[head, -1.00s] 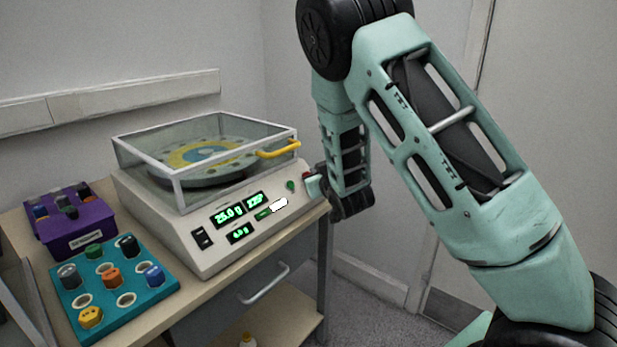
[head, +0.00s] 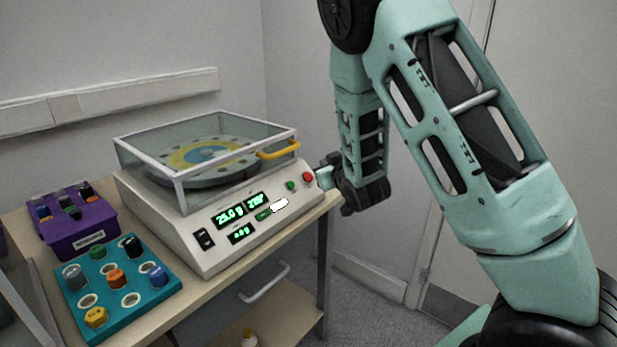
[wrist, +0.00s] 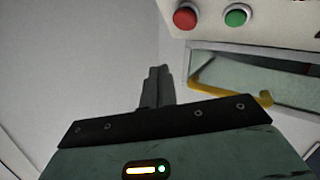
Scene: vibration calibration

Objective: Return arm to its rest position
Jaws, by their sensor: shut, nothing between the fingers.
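My arm (head: 455,110) stands raised and bent at the right of the head view. Its wrist end hangs down beside the right edge of the balancing machine (head: 205,245). My gripper (wrist: 160,72) shows in the wrist view with its fingers together and nothing between them. In the head view its tip is near the red button (head: 308,179), just right of the machine's front panel, apparently apart from it. The wrist view shows the red button (wrist: 185,17) and the green button (wrist: 236,16) beyond the fingers, off to the right.
The machine's clear cover with its yellow handle (head: 278,150) is closed over a disc. A teal tray (head: 110,318) of coloured weights and a purple box (head: 80,235) stand at left on the table (head: 235,285). A drawer handle (head: 265,283) juts out in front. Floor to the right looks clear.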

